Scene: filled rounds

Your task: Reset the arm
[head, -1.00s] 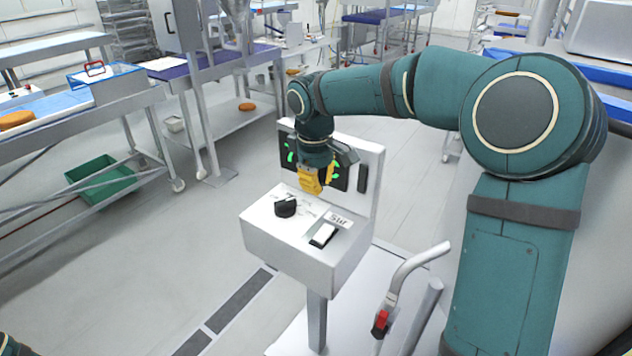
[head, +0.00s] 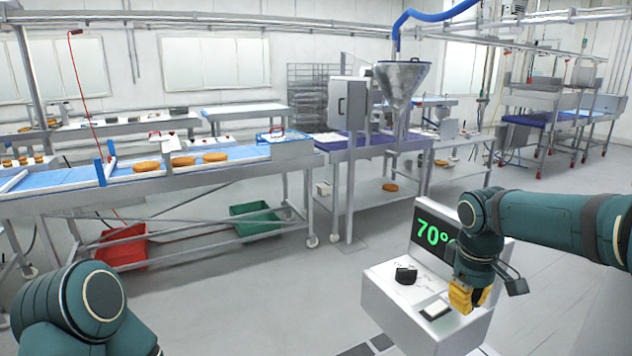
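My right arm (head: 560,222) is teal and reaches in from the right edge, bent down at the wrist. My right gripper (head: 468,299) has yellow fingers and hangs in front of a white control box (head: 395,300), over its right part. I see nothing held in it, but whether the fingers are open or shut is unclear. The box has a black knob (head: 405,275) and a white rocker switch (head: 436,309). Its dark display (head: 430,233) reads a green "70°", partly hidden by my wrist. My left arm (head: 85,305) shows at the lower left; its gripper is out of view.
A conveyor (head: 60,188) with several round brown items runs along the left. Red (head: 121,247) and green (head: 254,220) crates sit below it. A purple-topped table (head: 365,143) and a metal funnel (head: 402,82) stand behind the control box. The floor between is clear.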

